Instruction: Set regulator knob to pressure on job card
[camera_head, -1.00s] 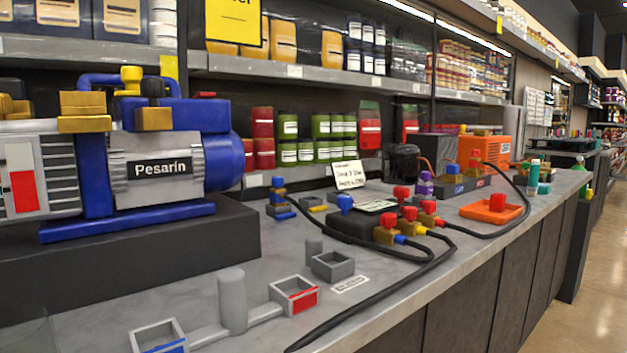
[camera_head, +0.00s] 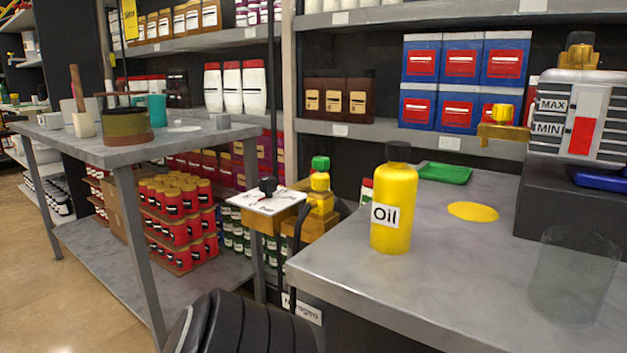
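The regulator's black knob (camera_head: 268,187) sits on a white marked dial plate (camera_head: 265,204) at the lower middle, left of the counter. The dial markings are too small to read. Below the plate is a brass-coloured regulator body (camera_head: 263,240). A brass block with a yellow cap (camera_head: 319,185) and a green cap (camera_head: 320,163) stands to its right. The job card is out of view now. Neither gripper shows in this view, so nothing can be seen touching the knob.
A yellow oil bottle (camera_head: 394,215) stands near the left edge of the grey counter (camera_head: 400,295). A clear beaker (camera_head: 575,275) and the pump (camera_head: 577,120) are at right. A grey table (camera_head: 200,135) is at left. A black ribbed shape (camera_head: 245,325) fills the bottom middle.

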